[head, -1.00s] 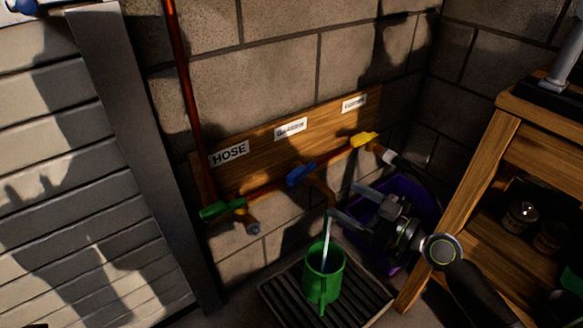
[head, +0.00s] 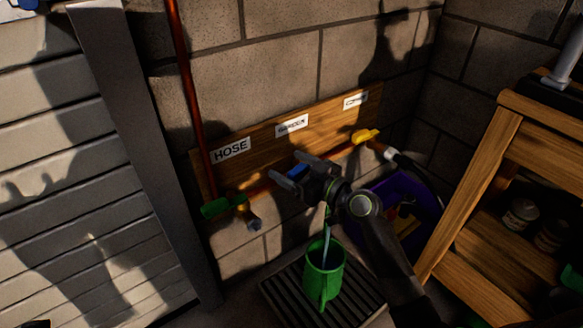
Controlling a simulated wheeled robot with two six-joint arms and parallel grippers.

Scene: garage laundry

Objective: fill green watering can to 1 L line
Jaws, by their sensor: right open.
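The green watering can (head: 324,279) stands upright on a dark floor grate (head: 286,300). A thin stream of water (head: 326,245) runs into it from above. Its fill line and water level cannot be read. My right gripper (head: 282,176) is open at the middle tap, its fingers pointing left around or close to the blue handle (head: 299,171). I cannot tell if they touch it. My arm hides most of the middle tap and its spout. The left tap has a green handle (head: 223,206), the right one a yellow handle (head: 366,136). My left gripper is not in view.
A wooden board (head: 262,133) behind the taps carries labels, with HOSE (head: 230,150) at the left. A purple tub (head: 425,208) stands at the right, partly behind my arm. A wooden shelf unit (head: 480,190) stands at the right. A grey slatted door (head: 75,190) is at the left.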

